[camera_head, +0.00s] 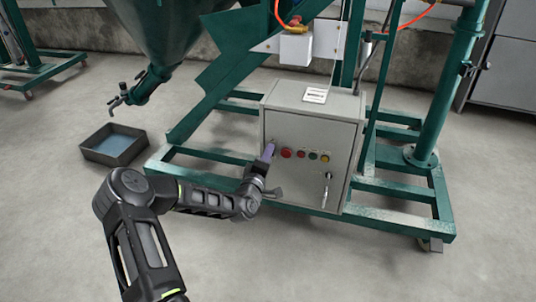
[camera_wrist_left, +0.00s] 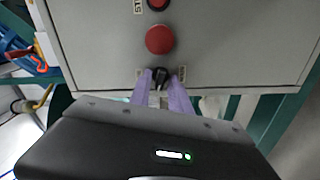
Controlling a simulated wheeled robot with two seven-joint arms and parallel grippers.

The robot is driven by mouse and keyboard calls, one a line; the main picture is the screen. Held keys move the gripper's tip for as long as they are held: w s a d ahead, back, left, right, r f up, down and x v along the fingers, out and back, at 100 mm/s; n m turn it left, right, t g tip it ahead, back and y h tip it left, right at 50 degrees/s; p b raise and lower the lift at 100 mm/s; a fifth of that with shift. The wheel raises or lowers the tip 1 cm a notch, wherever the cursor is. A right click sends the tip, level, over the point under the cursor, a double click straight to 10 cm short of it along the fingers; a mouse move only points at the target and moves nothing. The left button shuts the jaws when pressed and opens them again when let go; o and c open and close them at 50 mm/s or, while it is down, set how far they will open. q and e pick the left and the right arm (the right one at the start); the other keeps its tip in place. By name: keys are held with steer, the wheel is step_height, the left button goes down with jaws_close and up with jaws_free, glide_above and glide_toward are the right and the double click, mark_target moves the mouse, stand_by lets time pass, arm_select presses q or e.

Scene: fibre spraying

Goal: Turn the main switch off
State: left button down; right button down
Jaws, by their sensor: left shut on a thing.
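The grey control box (camera_head: 313,120) stands on the green frame, its front panel facing me. In the left wrist view a black rotary switch (camera_wrist_left: 159,74) sits on the panel (camera_wrist_left: 230,45) between the two purple fingertips. My left gripper (camera_head: 269,152) reaches the left end of the row of buttons and hides the switch in the head view. In the left wrist view its fingers (camera_wrist_left: 161,88) are closed on the switch from both sides. Small labels flank the switch, too small to read. My right gripper is not in view.
A large red button (camera_head: 286,153) is just right of the fingers, followed by smaller red, green and yellow ones. A door handle (camera_head: 327,179) is lower on the panel. Green frame beams (camera_head: 210,180) run around the box. A tray (camera_head: 113,146) lies at left.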

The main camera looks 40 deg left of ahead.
arm_select(q)
steer(key=shift+f+n, duration=0.15)
steer(key=shift+n, duration=1.45)
steer(key=shift+d, duration=0.1)
steer(key=c, duration=1.5)
jaws_free()
steer(key=p+v, duration=0.3)
steer(key=v, duration=0.5)
